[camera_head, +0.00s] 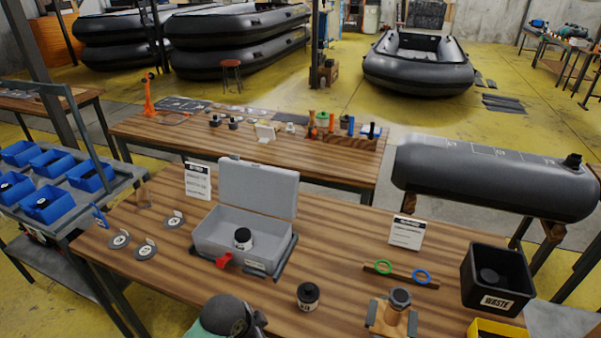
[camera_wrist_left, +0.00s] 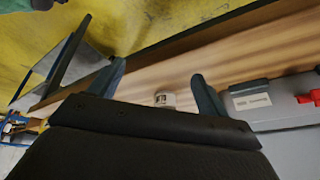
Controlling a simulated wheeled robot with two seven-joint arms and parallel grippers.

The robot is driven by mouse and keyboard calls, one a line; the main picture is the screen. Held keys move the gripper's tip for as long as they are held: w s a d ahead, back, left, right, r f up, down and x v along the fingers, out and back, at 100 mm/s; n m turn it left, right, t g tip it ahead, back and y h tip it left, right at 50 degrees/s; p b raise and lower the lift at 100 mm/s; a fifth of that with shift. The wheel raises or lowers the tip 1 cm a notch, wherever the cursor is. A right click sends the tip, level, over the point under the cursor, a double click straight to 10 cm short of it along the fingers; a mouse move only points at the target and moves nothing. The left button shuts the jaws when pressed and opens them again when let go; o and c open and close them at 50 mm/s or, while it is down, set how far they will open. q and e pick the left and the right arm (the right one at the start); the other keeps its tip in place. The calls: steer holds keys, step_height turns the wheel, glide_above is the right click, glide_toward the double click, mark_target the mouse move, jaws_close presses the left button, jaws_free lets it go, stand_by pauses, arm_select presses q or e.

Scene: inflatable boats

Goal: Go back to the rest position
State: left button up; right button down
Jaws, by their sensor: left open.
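My left gripper (camera_wrist_left: 158,68) shows in the left wrist view with its two fingers spread apart and nothing held between them. A small white-labelled object (camera_wrist_left: 165,99) shows on the wooden table beyond the fingers; I cannot tell which one it is. In the head view part of my left arm (camera_head: 228,316) shows at the bottom edge, in front of the table, and its fingers are not visible. My right gripper is in neither view.
The wooden table (camera_head: 330,225) holds an open grey case (camera_head: 258,190) with a black jar (camera_head: 243,238) inside. Another black jar (camera_head: 308,296), a wooden stand (camera_head: 391,317) and a black waste bin (camera_head: 497,280) are near the front. Blue bins (camera_head: 49,163) stand left.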

arm_select(q)
steer(key=s+a+f+n+y, duration=0.3)
steer(key=s+a+n, duration=0.75)
steer(key=s, duration=0.45)
steer(key=s+f+b+x, duration=0.1)
steer(key=s+x, duration=0.1)
steer(key=x, duration=1)
steer(key=s+a+x, duration=0.1)
steer(key=s+x, duration=0.1)
steer(key=x, duration=1)
steer(key=s+f+b, duration=0.1)
steer(key=s+f, duration=0.3)
steer(key=f, duration=0.9)
steer(key=s+d+f+g, duration=0.1)
steer(key=s+f, duration=0.4)
steer(key=f, duration=0.8)
steer(key=shift+f+b, duration=0.2)
steer(key=shift+b, duration=0.15)
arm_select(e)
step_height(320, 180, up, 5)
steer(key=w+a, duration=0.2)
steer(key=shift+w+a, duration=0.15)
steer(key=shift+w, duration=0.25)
arm_select(q)
steer(key=shift+m, duration=0.25)
